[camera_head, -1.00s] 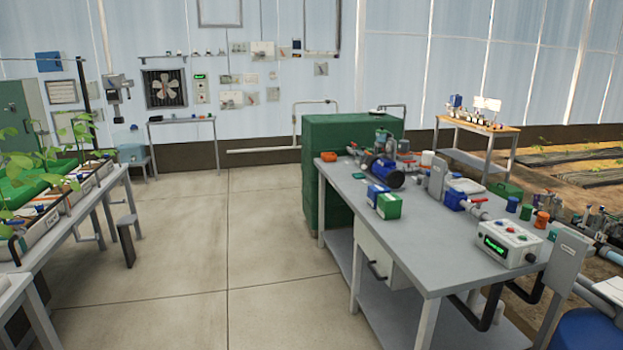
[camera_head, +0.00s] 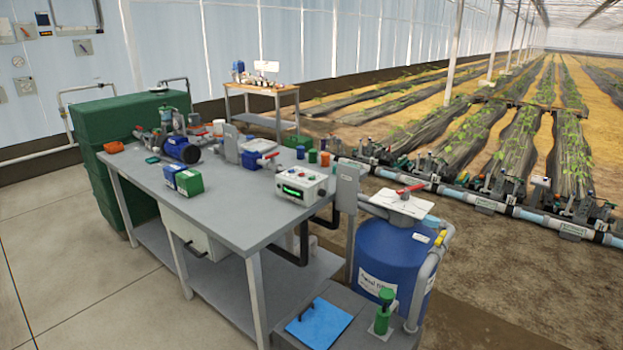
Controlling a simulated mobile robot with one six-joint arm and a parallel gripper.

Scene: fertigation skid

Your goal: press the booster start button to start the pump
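A pale control box (camera_head: 301,186) with a lit green display and several coloured buttons on its sloped top stands at the near right corner of the grey workbench (camera_head: 232,220). Which of its buttons is the booster start button I cannot tell; the labels are too small to read. A blue pump (camera_head: 181,149) sits on the back left part of the bench. My gripper is not in view.
A blue tank (camera_head: 388,258) with pipes stands right of the bench. A low grey box (camera_head: 340,308) with a blue clipboard-like sheet lies in front. A green cabinet (camera_head: 115,130) adjoins the bench's left end. Concrete floor at left is clear.

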